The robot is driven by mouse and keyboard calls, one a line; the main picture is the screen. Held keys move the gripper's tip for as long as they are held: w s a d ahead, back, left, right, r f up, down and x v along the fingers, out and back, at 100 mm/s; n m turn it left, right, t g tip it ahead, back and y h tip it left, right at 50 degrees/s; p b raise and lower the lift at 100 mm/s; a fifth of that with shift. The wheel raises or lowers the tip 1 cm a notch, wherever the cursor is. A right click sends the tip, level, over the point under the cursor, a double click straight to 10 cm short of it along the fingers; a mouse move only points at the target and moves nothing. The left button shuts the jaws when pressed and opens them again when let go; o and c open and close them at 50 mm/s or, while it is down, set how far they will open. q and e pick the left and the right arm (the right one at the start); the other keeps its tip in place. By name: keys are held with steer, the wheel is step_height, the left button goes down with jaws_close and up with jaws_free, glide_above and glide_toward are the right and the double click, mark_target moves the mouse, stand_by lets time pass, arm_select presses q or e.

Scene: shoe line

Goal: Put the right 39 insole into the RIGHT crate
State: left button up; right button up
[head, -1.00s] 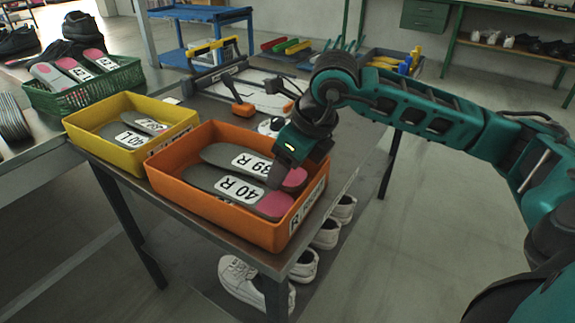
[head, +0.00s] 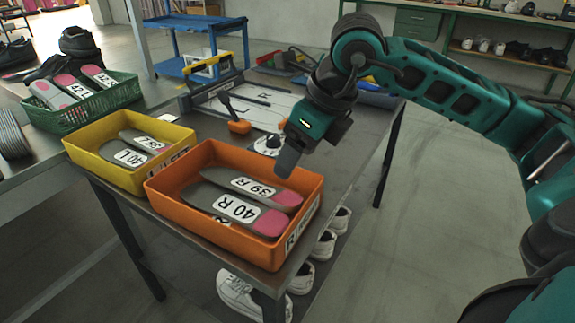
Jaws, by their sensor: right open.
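The insole marked 39 R (head: 225,179), grey with a pink heel, lies in the orange crate (head: 262,257), which carries an R label on its end. The insole marked 40 R (head: 262,220) lies beside it, nearer the front. My right gripper (head: 286,165) is above the crate's far right rim, pointing down, open and empty, clear of both insoles. My left gripper is not in view.
A yellow crate (head: 158,183) with insoles marked 40 L and another left one stands left of the orange crate. A green basket (head: 72,120) holds more insoles. An orange-handled tool (head: 238,126) and a marked board (head: 265,105) lie behind.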

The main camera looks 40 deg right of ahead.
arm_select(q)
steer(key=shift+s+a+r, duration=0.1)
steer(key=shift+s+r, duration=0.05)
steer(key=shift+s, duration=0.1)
arm_select(e)
steer(key=v, duration=0.3)
steer(key=shift+s+r, duration=0.15)
steer(key=shift+r, duration=0.15)
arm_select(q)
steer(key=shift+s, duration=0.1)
arm_select(e)
steer(key=shift+s, duration=0.1)
